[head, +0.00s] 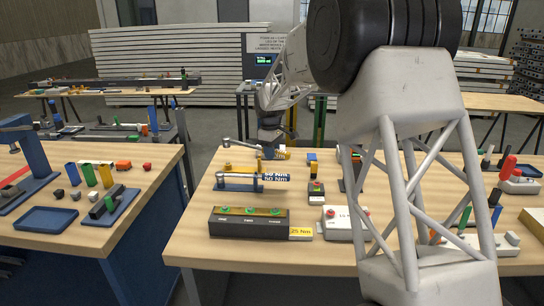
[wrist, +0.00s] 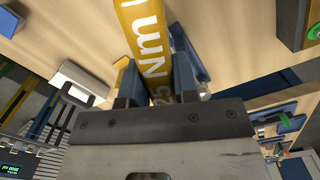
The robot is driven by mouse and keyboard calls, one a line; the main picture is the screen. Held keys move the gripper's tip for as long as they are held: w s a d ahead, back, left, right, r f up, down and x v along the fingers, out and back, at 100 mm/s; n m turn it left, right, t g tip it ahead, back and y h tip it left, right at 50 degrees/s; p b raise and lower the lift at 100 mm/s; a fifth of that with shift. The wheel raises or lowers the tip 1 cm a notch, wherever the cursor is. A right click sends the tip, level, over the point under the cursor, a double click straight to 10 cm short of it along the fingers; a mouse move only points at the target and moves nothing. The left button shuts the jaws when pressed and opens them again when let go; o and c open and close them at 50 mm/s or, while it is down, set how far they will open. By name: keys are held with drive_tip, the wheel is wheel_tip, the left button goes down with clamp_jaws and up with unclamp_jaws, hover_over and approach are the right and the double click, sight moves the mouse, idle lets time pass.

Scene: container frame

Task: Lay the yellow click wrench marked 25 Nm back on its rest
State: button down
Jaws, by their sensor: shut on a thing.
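The yellow click wrench shows in the head view with its yellow handle (head: 284,154) at the right and its metal shaft and head at the left. In the wrist view its yellow handle (wrist: 148,40), printed "25 Nm", runs between the fingers. My gripper (head: 270,150) is shut on this handle, coming from above; the fingers (wrist: 160,88) stand on both sides of it. A small yellow post (head: 228,167) shows below the wrench's head. I cannot tell whether the wrench touches its rest, as my gripper and the wrench hide part of it.
A blue-handled wrench marked 50 Nm (head: 275,177) lies on a blue rest just in front. A black box (head: 249,230) with green-lit tops and a yellow "25 Nm" label (head: 300,232) stand at the front edge. A white box (head: 338,230) and small button boxes are to the right.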

drive_tip(key=w+f+n, duration=0.2)
drive_tip(key=w, duration=0.5)
drive_tip(key=w+f+n, duration=0.2)
drive_tip(key=w, duration=0.6)
drive_tip(key=shift+f+n, duration=0.4)
drive_tip(key=shift+a+f, duration=0.1)
drive_tip(key=shift+f, duration=0.05)
drive_tip(key=shift+f, duration=3)
idle(3.0)
